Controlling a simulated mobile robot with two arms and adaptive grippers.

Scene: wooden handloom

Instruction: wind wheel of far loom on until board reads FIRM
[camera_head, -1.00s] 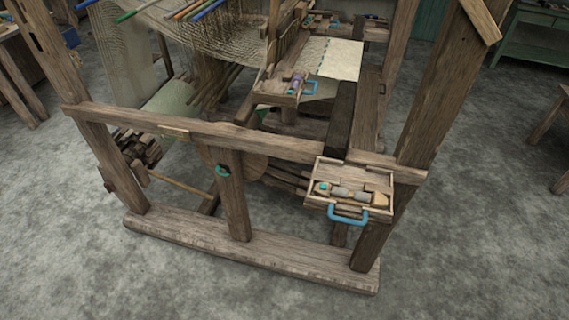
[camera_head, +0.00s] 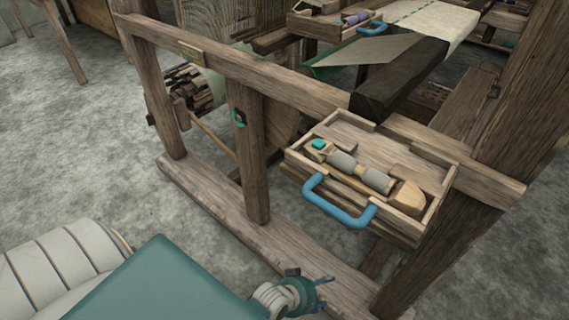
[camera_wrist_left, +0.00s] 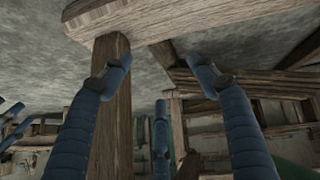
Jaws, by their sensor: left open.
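A wooden loom fills the head view. A small teal piece (camera_head: 239,118) is on the post. My left gripper (camera_head: 320,292) is low in front of the loom's bottom rail. In the left wrist view its blue fingers (camera_wrist_left: 160,64) are spread and empty. No board reading FIRM is legible.
A wooden tray (camera_head: 430,226) with a blue handle (camera_head: 340,208) and a tool in it juts from the loom's right end. The thick bottom rail (camera_head: 215,205) runs along the floor. Bare grey floor (camera_head: 70,150) lies to the left.

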